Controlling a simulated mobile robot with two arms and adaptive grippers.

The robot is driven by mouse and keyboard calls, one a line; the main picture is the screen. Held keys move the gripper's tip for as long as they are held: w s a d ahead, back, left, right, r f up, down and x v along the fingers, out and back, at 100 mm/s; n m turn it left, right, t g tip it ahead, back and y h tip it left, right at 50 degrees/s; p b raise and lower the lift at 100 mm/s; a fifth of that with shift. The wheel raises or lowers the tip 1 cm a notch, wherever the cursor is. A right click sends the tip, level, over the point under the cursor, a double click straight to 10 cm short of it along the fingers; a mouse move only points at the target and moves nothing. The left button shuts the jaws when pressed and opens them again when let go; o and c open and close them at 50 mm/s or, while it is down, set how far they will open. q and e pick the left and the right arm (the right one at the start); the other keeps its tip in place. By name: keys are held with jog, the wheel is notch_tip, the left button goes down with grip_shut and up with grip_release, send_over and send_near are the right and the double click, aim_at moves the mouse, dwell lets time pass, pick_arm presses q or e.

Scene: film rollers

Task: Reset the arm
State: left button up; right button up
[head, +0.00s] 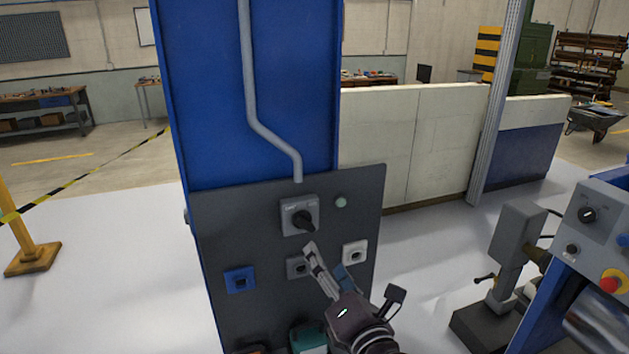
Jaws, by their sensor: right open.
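My right gripper (318,262) comes up from the bottom of the head view. Its fingers are open and lie in front of a dark grey panel, just below a black rotary knob (303,220) on a grey box. I cannot tell whether a fingertip touches the knob or the box. No object shows between the fingers. My left gripper is not in view.
The panel (230,225) stands before a blue cabinet (210,90). It carries a blue socket (240,279), a white socket (355,253) and a grey socket partly behind my gripper. A machine with a red button (613,281) stands at right. A yellow post (22,225) stands at left.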

jog(key=s+d+f+m+g+h, duration=0.2)
jog(key=s+d+f+m+g, duration=0.25)
jog(key=s+f+m, duration=0.35)
jog(key=s+d+f+m+g+h, duration=0.3)
jog(key=s+d+f+m, duration=0.2)
jog(key=f+m, duration=0.5)
jog(key=s+d+f+m+g, duration=0.3)
jog(key=s+d+f+m, duration=0.15)
jog(key=s, duration=0.45)
jog(key=s+d+f+m+g, duration=0.3)
jog(key=s+f+m, duration=0.2)
jog(key=s, duration=0.5)
notch_tip(320, 180, down, 35)
jog(key=s+g+b, duration=0.1)
jog(key=s+b, duration=0.1)
jog(key=b, duration=0.6)
jog(key=s+d+f+b, duration=0.1)
jog(key=s+f+b, duration=0.2)
jog(key=s+f, duration=0.5)
jog(key=s+d+f+g+b, duration=0.1)
jog(key=s+f+b, duration=0.2)
jog(key=s+f, duration=0.5)
notch_tip(320, 180, down, 6)
jog(key=shift+s+d+r, duration=0.15)
jog(key=shift+s+d, duration=0.15)
jog(key=shift+s, duration=0.05)
